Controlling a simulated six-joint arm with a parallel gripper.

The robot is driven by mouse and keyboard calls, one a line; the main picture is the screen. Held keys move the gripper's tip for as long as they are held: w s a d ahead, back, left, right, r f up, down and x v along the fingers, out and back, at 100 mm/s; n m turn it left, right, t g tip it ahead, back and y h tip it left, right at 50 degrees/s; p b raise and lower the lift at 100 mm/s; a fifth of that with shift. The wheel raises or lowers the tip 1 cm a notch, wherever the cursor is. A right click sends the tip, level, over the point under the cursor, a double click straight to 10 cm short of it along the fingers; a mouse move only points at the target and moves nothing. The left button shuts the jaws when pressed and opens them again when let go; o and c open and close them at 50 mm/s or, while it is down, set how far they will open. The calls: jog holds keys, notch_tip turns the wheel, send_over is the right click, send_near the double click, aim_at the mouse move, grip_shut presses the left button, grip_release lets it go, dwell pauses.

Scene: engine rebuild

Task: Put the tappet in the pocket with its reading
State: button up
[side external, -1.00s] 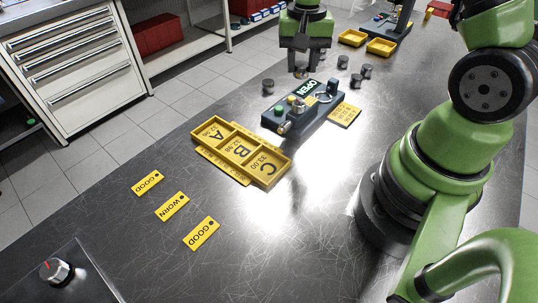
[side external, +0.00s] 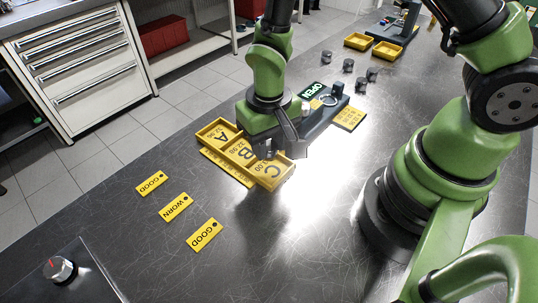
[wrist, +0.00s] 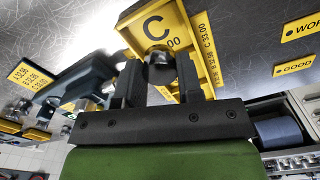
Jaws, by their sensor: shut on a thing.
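My gripper (side external: 276,146) is over the B and C end of the yellow tray (side external: 208,133), which has pockets A, B and C. In the wrist view, my gripper (wrist: 161,70) is shut on a dark grey tappet (wrist: 160,58). The tappet overlaps the near edge of pocket C (wrist: 178,22) in that view. I cannot tell how far it is above the tray or whether it touches it. In the side view my gripper hides parts of pockets B and C.
Several loose tappets (side external: 348,65) stand farther back. GOOD and WORN tags (side external: 174,207) lie in front.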

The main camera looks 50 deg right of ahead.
aim_at(269, 157)
jog(key=shift+f, duration=1.9)
jog(key=shift+f, duration=0.15)
jog(key=o, duration=0.9)
notch_tip(269, 157, up, 12)
jog(key=shift+f, duration=0.1)
jog(key=shift+d+r, duration=0.1)
jog(key=shift+r, duration=0.6)
jog(key=s+d+r+t+y, duration=0.1)
jog(key=s+d+r+t, duration=0.1)
jog(key=s+r, duration=0.3)
jog(key=s+d+r+t+y, duration=0.1)
jog(key=s+r+t, duration=0.4)
jog(key=r, duration=0.6)
jog(key=shift+s+d+r, duration=0.35)
jog(key=shift+s+d, duration=0.4)
jog(key=shift+d, duration=0.05)
